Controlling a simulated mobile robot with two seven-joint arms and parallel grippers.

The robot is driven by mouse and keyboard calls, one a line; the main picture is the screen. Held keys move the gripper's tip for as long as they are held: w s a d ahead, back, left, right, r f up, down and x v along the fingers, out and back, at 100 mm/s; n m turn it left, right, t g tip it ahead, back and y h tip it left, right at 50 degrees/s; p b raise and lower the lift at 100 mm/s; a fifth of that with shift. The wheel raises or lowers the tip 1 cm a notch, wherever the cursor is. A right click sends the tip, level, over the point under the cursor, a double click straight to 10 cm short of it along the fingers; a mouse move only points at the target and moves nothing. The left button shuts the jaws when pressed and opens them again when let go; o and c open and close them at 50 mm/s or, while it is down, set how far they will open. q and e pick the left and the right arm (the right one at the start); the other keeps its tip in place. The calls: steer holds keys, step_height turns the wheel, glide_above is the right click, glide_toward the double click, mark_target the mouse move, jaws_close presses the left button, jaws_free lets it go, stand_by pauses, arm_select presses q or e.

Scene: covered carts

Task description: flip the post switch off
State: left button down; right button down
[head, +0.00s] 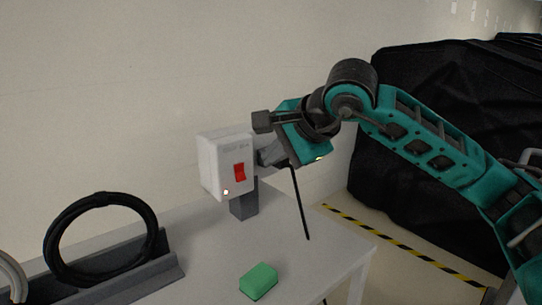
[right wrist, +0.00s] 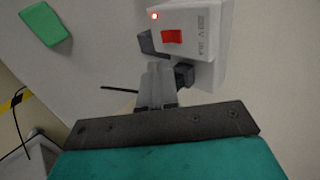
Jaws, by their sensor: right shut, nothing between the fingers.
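The post switch is a white box (head: 225,165) on a short grey post (head: 244,203) on the table. Its front carries a red rocker (head: 239,172) and a small lit red lamp (head: 226,192). In the right wrist view the box (right wrist: 207,45), the rocker (right wrist: 171,36) and the glowing lamp (right wrist: 155,16) show at the top. My right gripper (head: 262,158) is shut and empty, close beside the box's right side. Its fingers (right wrist: 157,85) point toward the box in the right wrist view; I cannot tell whether they touch it. My left gripper is not in view.
A green block (head: 258,281) lies near the table's front; it also shows in the right wrist view (right wrist: 44,24). A black ring (head: 100,240) stands in a grey holder (head: 150,272) at left. A black-covered cart (head: 420,130) stands behind my right arm.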

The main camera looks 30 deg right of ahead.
glide_toward(240, 178)
steer(key=x, duration=0.5)
steer(key=shift+f, duration=0.2)
steer(key=shift+w+f, duration=0.3)
steer(key=shift+w, duration=0.3)
steer(key=shift+b, duration=0.3)
